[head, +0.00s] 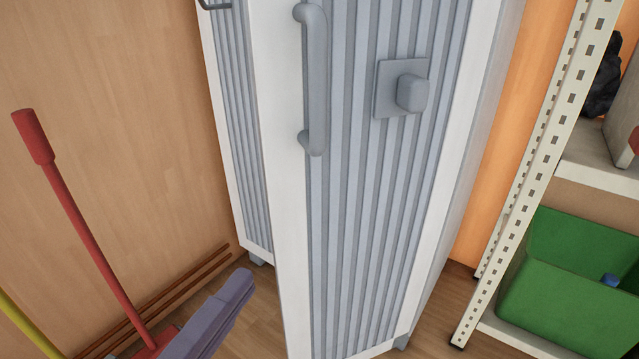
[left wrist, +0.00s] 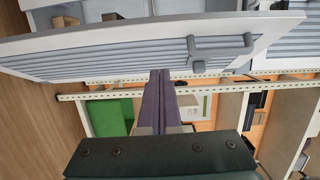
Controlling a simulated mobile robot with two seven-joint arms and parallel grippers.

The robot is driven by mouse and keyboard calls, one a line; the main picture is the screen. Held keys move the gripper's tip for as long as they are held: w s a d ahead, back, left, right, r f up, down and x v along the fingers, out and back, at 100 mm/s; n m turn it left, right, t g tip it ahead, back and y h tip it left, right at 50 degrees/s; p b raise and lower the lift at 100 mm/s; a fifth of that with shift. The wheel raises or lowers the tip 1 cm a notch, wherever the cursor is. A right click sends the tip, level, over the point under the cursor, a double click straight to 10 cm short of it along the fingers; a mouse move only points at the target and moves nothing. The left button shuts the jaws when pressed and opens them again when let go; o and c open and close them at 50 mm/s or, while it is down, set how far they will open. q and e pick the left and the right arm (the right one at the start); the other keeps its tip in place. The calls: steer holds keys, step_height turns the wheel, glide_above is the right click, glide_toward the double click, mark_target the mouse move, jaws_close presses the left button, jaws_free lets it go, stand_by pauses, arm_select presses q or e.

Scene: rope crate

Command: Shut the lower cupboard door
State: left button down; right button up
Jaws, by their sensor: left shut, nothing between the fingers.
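The cupboard door (head: 345,210) has a white frame, a ribbed grey-blue panel and a vertical grey bar handle (head: 313,80). It stands ajar, its free left edge swung out towards me. In the left wrist view the door (left wrist: 110,55) crosses the top at a slant, with its handle (left wrist: 220,50). My left gripper (head: 238,285), with purple fingers, is shut and empty at the lower left, left of the door's edge. Its fingertips (left wrist: 160,74) overlap the door's face in the left wrist view; I cannot tell if they touch. My right gripper is not in view.
A square plate with a knob (head: 411,92) sits on the door. Another ribbed panel (head: 236,110) stands behind it. A red-handled broom (head: 80,220) leans at the left. A perforated shelf rack (head: 540,160) with a green crate (head: 560,310) stands at the right.

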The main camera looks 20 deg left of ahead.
arm_select(q)
steer(key=w+b, duration=0.4)
steer(key=w, duration=0.8)
steer(key=shift+w, duration=0.15)
steer(key=shift+w+a+r, duration=0.1)
steer(key=shift+w+a, duration=0.4)
steer(key=shift+a, duration=0.1)
